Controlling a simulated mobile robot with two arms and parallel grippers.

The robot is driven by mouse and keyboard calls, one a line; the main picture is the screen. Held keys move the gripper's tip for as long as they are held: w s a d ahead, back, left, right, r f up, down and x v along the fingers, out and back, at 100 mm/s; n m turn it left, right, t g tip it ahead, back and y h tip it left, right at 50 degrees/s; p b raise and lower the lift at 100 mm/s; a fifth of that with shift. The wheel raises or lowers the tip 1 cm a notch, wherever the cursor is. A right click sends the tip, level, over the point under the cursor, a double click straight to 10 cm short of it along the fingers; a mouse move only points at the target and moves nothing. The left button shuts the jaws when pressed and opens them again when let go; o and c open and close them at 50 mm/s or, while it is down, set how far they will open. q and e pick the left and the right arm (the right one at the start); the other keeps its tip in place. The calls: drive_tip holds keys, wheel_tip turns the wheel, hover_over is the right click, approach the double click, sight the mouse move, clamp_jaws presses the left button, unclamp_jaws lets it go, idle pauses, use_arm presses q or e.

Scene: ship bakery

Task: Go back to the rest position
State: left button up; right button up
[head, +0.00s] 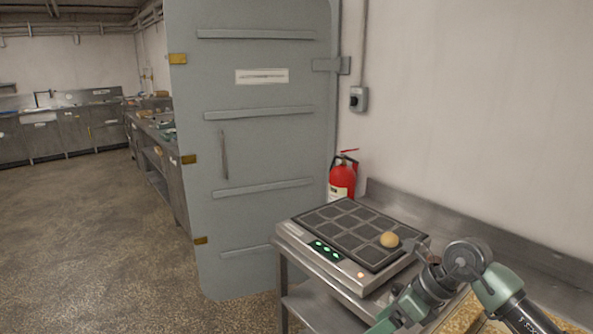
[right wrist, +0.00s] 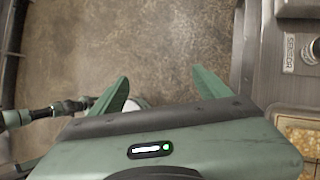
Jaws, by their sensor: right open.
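My right gripper (right wrist: 161,88) shows in the right wrist view with its two green fingers spread wide and nothing between them. Bare speckled floor lies below the fingers. In the head view my right arm comes in at the lower right, in front of the steel counter, and the gripper end is partly cut off by the bottom edge. My left gripper is not in the head view.
A gridded plate appliance (head: 345,234) stands on the steel counter (head: 522,248), with a round bun (head: 389,240) on its right part. A red fire extinguisher (head: 342,180) stands behind it. A grey metal door (head: 258,140) is at the centre. Open floor (head: 85,235) lies at the left.

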drive_tip(key=w+a+f+m+t+y, duration=0.35)
drive_tip(key=a+f+m+y, duration=0.45)
drive_tip(key=m, duration=0.3)
drive_tip(key=s+d+f+m+t+h, duration=0.2)
drive_tip(key=d+f+m+h, duration=0.15)
drive_tip(key=f+m, duration=0.45)
drive_tip(key=s+d+f+m+t+h, duration=0.2)
drive_tip(key=d+f+m+t+h, duration=0.15)
drive_tip(key=f+m, duration=0.45)
drive_tip(key=s+d+f+m+t+h, duration=0.15)
drive_tip(key=d+f+m, duration=0.25)
drive_tip(key=f, duration=0.8)
drive_tip(key=s+d+f+m+g+h, duration=0.2)
drive_tip(key=s+f+m+g, duration=0.1)
drive_tip(key=s+f, duration=0.55)
drive_tip(key=s+d+f+m+g+h, duration=0.15)
drive_tip(key=s+f+m, duration=0.35)
drive_tip(key=s, duration=0.7)
drive_tip(key=s+d+f+m+g+h, duration=0.2)
drive_tip(key=s+f+g, duration=0.1)
drive_tip(key=s+f, duration=0.6)
drive_tip(key=s+a+f+m+g, duration=0.1)
drive_tip(key=s+f+m+g, duration=0.1)
drive_tip(key=s, duration=1.4)
drive_tip(key=shift+s+a+m+g+h, duration=0.3)
drive_tip(key=shift+s+a+g, duration=0.1)
drive_tip(key=shift+g, duration=0.5)
drive_tip(key=shift+w, duration=0.1)
